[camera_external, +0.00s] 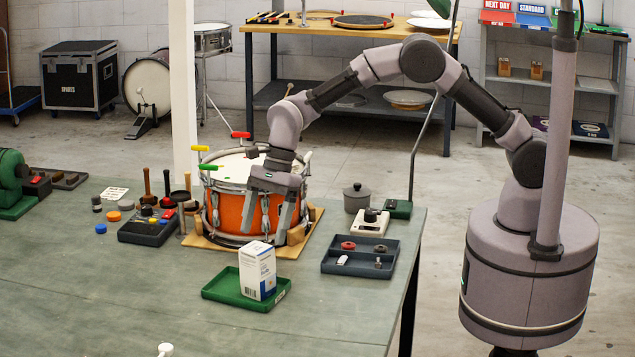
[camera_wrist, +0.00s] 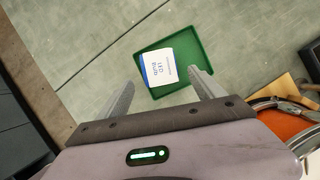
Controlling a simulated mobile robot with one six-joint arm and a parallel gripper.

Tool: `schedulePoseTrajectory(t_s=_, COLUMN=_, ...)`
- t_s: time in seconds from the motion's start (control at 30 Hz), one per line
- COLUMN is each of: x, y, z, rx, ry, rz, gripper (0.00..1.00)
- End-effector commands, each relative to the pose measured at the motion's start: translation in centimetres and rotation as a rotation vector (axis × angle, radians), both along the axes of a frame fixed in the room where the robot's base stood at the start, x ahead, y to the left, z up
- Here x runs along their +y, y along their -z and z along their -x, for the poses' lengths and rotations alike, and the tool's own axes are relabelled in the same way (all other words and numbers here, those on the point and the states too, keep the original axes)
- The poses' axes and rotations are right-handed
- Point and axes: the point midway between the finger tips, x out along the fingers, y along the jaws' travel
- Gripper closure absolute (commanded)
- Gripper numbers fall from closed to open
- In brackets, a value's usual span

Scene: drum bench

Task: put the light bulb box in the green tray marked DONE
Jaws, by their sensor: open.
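The light bulb box (camera_external: 257,270) is white with a blue edge and stands upright in the green tray (camera_external: 222,291). In the wrist view the box (camera_wrist: 160,68) sits toward the left part of the tray (camera_wrist: 198,52), its top reading LED bulb. My gripper (camera_external: 270,230) is open and empty, above and behind the box in front of the orange drum. In the wrist view the fingers (camera_wrist: 158,85) are spread, apart from the box. Any DONE mark on the tray cannot be read.
An orange snare drum (camera_external: 230,210) on a wooden board stands just behind my gripper. A dark compartment tray (camera_external: 362,272) with small parts is to the right, near the bench edge. A grey lidded pot (camera_external: 356,198) stands behind it.

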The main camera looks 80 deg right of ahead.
Motion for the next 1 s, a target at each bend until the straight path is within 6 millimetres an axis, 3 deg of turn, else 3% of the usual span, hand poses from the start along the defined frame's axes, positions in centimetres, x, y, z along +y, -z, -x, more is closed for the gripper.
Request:
schedulePoseTrajectory(t_s=0.1, x=-0.5, y=-1.4, z=0.2, rx=0.0, ry=0.0, rz=0.0, gripper=0.22)
schedulePoseTrajectory(t_s=0.27, x=-0.7, y=-1.8, z=0.3, rx=-0.004, ry=-0.005, rz=0.002, gripper=0.22)
schedulePoseTrajectory(t_s=0.37, x=-1.8, y=-5.2, z=1.7, rx=-0.066, ry=-0.089, rz=0.024, gripper=0.22)
schedulePoseTrajectory(t_s=0.47, x=-4.5, y=-11.8, z=6.1, rx=-0.206, ry=-0.3, rz=0.095, gripper=0.22)
schedulePoseTrajectory(t_s=0.53, x=-6.8, y=-16.1, z=10.8, rx=-0.321, ry=-0.49, rz=0.172, gripper=0.22)
schedulePoseTrajectory(t_s=0.63, x=-9.7, y=-20.0, z=18.9, rx=-0.474, ry=-0.774, rz=0.308, gripper=0.22)
schedulePoseTrajectory(t_s=0.7, x=-11.4, y=-20.8, z=24.4, rx=-0.562, ry=-0.967, rz=0.412, gripper=0.22)
schedulePoseTrajectory(t_s=0.8, x=-13.0, y=-20.1, z=30.5, rx=-0.644, ry=-1.192, rz=0.541, gripper=0.22)
schedulePoseTrajectory(t_s=0.9, x=-13.8, y=-18.9, z=33.9, rx=-0.684, ry=-1.333, rz=0.625, gripper=0.22)
schedulePoseTrajectory(t_s=1.0, x=-14.1, y=-18.2, z=35.2, rx=-0.696, ry=-1.396, rz=0.66, gripper=0.22)
